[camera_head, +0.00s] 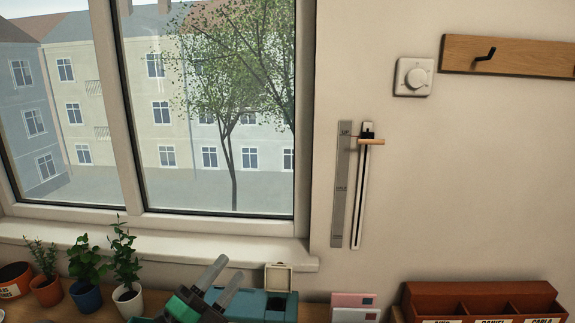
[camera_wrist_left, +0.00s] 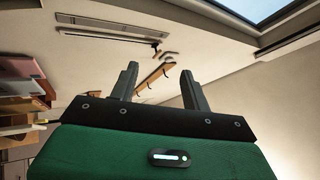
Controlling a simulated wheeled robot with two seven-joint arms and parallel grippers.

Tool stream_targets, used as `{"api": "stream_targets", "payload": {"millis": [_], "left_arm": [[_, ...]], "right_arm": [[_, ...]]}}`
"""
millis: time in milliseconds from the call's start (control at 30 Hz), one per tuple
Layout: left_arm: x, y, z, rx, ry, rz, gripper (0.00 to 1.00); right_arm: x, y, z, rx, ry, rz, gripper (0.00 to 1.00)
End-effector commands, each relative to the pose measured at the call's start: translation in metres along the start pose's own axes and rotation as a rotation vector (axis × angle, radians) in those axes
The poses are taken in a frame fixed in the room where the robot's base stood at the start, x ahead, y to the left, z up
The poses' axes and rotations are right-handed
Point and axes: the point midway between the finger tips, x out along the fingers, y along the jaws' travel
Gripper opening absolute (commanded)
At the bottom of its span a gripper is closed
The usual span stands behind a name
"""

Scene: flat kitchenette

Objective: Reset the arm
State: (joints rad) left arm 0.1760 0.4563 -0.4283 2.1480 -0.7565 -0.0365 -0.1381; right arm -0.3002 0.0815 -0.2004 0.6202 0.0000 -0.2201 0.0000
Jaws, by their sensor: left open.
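My left gripper (camera_head: 228,268) is at the bottom centre of the head view, green with two grey fingers pointing up and to the right. The fingers are apart with nothing between them. In the left wrist view the two fingers (camera_wrist_left: 158,72) also stand apart and empty, with the wall and a hook rail beyond them. Most of my left arm is below the head picture's edge. My right gripper is in neither view.
Potted plants (camera_head: 124,268) stand left of my gripper below the window sill (camera_head: 160,243). A teal box (camera_head: 258,304) is close beside it. Envelopes (camera_head: 353,300) and a brown sorter (camera_head: 425,299) stand right. A slider (camera_head: 365,190), dial (camera_head: 413,77) and hook rail (camera_head: 520,57) are on the wall.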

Motion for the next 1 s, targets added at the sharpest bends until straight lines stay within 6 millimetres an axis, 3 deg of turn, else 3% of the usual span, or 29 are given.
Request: {"api": "stream_targets", "payload": {"millis": [200, 267, 400, 600, 700, 1000], "left_arm": [[-0.071, 0.043, 0.051, -0.365, -0.489, 0.098, 0.48], [-0.098, 0.059, 0.059, -0.46, -0.622, 0.139, 0.48], [-0.17, 0.1, 0.064, -0.67, -0.932, 0.262, 0.48], [-0.276, 0.143, 0.034, -0.916, -1.319, 0.468, 0.48], [-0.315, 0.153, 0.013, -0.998, -1.457, 0.558, 0.48], [-0.402, 0.158, -0.052, -1.168, -1.762, 0.8, 0.48]], "right_arm": [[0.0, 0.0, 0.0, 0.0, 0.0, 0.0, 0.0], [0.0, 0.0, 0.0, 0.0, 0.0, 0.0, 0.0], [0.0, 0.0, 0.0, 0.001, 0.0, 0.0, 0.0], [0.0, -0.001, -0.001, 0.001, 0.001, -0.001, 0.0], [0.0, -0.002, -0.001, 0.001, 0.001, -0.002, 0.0], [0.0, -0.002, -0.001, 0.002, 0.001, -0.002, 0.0]]}}
